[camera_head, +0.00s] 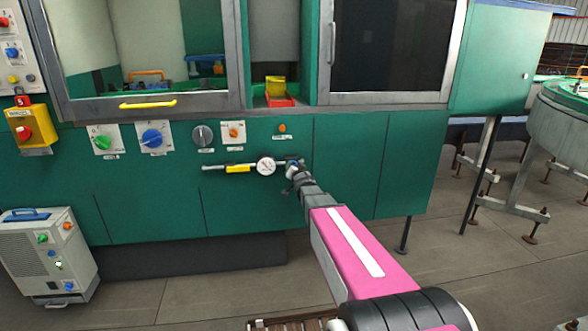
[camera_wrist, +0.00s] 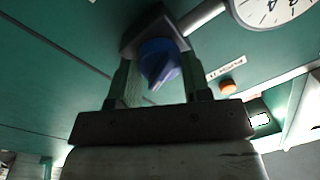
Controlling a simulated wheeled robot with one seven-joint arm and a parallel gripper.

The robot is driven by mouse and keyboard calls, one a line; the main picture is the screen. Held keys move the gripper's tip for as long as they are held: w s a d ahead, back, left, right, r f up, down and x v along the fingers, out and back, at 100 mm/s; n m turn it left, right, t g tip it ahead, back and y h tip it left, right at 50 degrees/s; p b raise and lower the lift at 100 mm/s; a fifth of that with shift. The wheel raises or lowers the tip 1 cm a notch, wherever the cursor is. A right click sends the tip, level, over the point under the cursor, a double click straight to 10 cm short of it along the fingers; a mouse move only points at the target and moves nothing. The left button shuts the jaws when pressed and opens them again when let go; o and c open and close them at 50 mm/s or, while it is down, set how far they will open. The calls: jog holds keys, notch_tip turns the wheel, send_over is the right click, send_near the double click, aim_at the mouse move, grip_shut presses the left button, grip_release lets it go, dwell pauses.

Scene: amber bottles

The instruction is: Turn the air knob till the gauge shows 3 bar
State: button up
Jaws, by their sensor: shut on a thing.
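The air knob (camera_wrist: 160,62) is blue and sits on a dark square block on the green machine front. My gripper (camera_head: 297,172) reaches it at the right end of a short pipe. In the wrist view the two fingers stand on either side of the knob, and my gripper is shut on it. The round white gauge (camera_head: 266,166) is on the pipe just left of my gripper. It also shows in the wrist view (camera_wrist: 272,8), cut off by the top edge. The needle's reading cannot be made out in either view.
A yellow fitting (camera_head: 238,168) is on the pipe left of the gauge. Above are a green knob (camera_head: 103,142), another blue knob (camera_head: 152,137), a grey dial (camera_head: 203,136) and an orange button (camera_head: 282,128). A white cabinet (camera_head: 48,258) stands at the lower left.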

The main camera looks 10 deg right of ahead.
jog(key=m, duration=0.6)
jog(key=shift+f+m+t+h, duration=0.1)
jog(key=shift+m+t+h, duration=0.2)
jog(key=shift+m, duration=0.1)
dwell(0.3)
jog(key=o, duration=0.9)
jog(key=shift+s, duration=0.1)
jog(key=s, duration=1)
jog(key=shift+s+d+f, duration=0.3)
jog(key=shift+f, duration=0.05)
jog(key=shift+f, duration=0.1)
